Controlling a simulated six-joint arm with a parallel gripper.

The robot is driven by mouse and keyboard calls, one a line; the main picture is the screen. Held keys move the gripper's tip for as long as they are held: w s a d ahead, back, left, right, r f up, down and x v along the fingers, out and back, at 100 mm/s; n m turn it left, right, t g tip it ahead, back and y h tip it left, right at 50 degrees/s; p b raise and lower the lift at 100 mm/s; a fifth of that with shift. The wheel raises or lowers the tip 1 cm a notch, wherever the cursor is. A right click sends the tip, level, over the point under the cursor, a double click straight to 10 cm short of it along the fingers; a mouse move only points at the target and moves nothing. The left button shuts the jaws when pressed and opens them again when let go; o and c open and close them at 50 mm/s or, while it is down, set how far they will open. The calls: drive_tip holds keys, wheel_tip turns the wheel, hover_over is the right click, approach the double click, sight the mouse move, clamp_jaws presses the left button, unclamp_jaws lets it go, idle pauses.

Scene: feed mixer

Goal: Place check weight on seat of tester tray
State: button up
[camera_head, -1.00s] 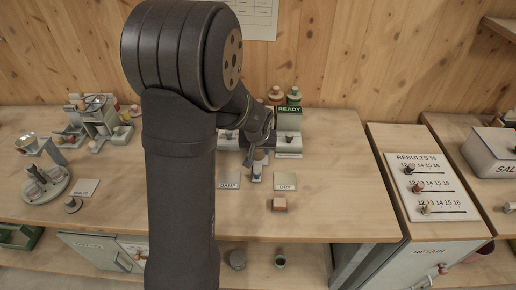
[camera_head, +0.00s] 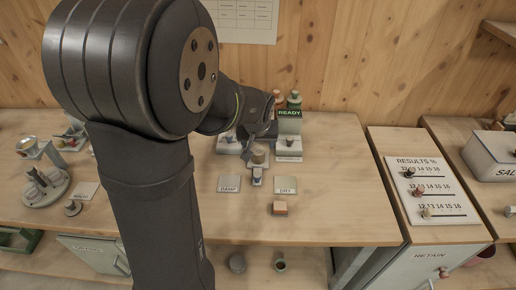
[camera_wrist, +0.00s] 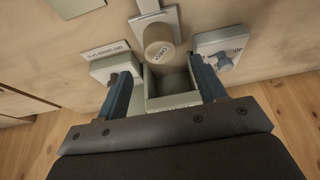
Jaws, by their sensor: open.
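A tan cylinder with a printed label, which looks like the check weight (camera_wrist: 160,50), stands on the pale tester tray (camera_wrist: 152,19) in the wrist view. It also shows in the head view (camera_head: 258,154), at the inner part of the tray with the small blue front (camera_head: 257,174). The weight covers the seat, so I cannot tell whether it is fully seated. The fingers are over the tester's open grey box (camera_wrist: 172,88), just beyond the weight. In the head view my gripper (camera_head: 262,138) is partly hidden.
White blocks with knobs stand left (camera_wrist: 112,70) and right (camera_wrist: 222,55) of the box, close to the fingers. The green READY sign (camera_head: 289,113) stands behind. DAMP (camera_head: 229,185) and DRY (camera_head: 285,185) cards and an orange-topped block (camera_head: 279,208) lie in front.

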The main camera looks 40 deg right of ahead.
sight(258, 151)
drive_tip(key=shift+v, duration=2.25)
drive_tip(key=shift+f, duration=0.2)
drive_tip(key=x, duration=1.2)
drive_tip(key=shift+r, duration=0.15)
